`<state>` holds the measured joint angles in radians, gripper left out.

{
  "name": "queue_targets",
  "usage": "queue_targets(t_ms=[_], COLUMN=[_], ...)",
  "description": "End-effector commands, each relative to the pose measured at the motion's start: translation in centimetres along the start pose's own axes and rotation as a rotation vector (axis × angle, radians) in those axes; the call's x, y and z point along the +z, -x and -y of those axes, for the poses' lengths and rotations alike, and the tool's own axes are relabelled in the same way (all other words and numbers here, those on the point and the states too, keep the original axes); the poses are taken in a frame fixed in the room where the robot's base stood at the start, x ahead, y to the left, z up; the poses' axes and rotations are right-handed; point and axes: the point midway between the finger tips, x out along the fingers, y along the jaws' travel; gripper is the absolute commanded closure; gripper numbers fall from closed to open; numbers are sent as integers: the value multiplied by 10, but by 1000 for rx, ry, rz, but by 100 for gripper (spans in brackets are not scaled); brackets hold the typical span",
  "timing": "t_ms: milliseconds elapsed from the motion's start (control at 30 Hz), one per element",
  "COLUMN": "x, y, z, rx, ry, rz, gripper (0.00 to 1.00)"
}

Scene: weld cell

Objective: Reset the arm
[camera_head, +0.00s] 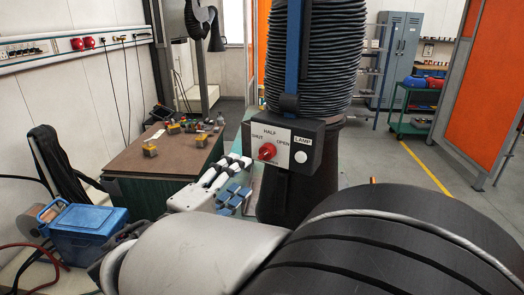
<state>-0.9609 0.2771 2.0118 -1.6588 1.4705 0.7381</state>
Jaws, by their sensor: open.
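My gripper (240,177) is near the middle of the picture, left of and just below a black control box. Its light upper finger and blue-grey lower parts stand apart, with nothing seen held between them. The control box has a white panel (286,137) marked SHUT, HALF and OPEN, with a red knob (267,151). My gripper looks apart from the knob, but the exact gap cannot be told. A pale round button (301,157) sits under a LAMP label. My arm fills the lower foreground and hides part of the gripper's base.
A ribbed black hose (315,55) hangs beside a blue post, with a dark hood (284,205) below the box. A brown-topped table (150,160) with small yellow parts stands behind at left. Open floor shows at right.

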Motion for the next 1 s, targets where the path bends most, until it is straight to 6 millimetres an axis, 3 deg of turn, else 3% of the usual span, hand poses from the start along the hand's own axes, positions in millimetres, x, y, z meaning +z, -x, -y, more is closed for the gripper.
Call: queue_targets(t_ms=[133,467,567,667,767,800,900,1000], x=[0,1,15,53,118,148,222,283], y=[11,11,4,-12,-28,-30,-22,8], z=[0,0,1,6,18,26,49,77], rx=[0,-1,-27,-106,-252,-325,-530,-750], ry=[0,0,-1,-4,-25,-44,-124,-269], rz=[0,3,34,121,258,319,459,572], gripper=[48,48,48,48,48,48,48,48])
